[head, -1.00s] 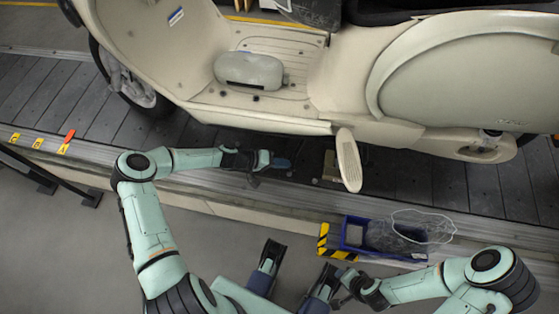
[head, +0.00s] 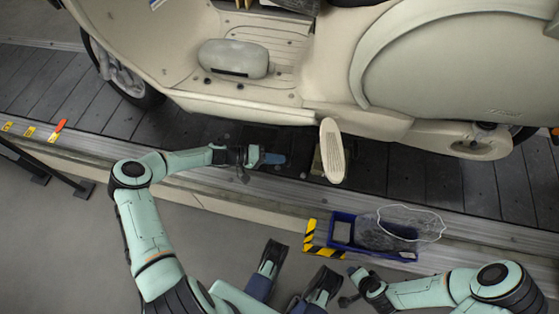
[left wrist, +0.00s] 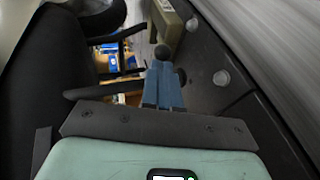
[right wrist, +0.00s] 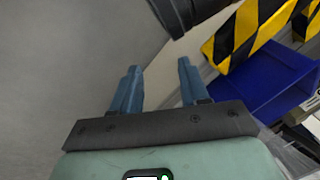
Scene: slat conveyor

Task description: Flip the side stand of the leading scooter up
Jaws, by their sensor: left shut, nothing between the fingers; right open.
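The cream scooter (head: 290,98) stands on the slat conveyor along the top of the head view. My left gripper (head: 275,158) is shut and empty, low beside the scooter's near side, left of the cream footrest (head: 333,150). In the left wrist view its blue fingers (left wrist: 163,72) are together. A dark round knob (left wrist: 162,52) shows right at their tips; I cannot tell whether they touch. Dark bars (left wrist: 112,88) lie left of the fingers; I cannot tell which part is the side stand. My right gripper (right wrist: 157,78) is open and empty, away from the scooter.
A blue bin (head: 345,243) with clear wrapping (head: 390,232) stands by the conveyor's near edge, beside a yellow-black striped marker (head: 312,238). A grey case (head: 233,58) rests on the scooter's floorboard. Black railing (head: 40,165) is at left.

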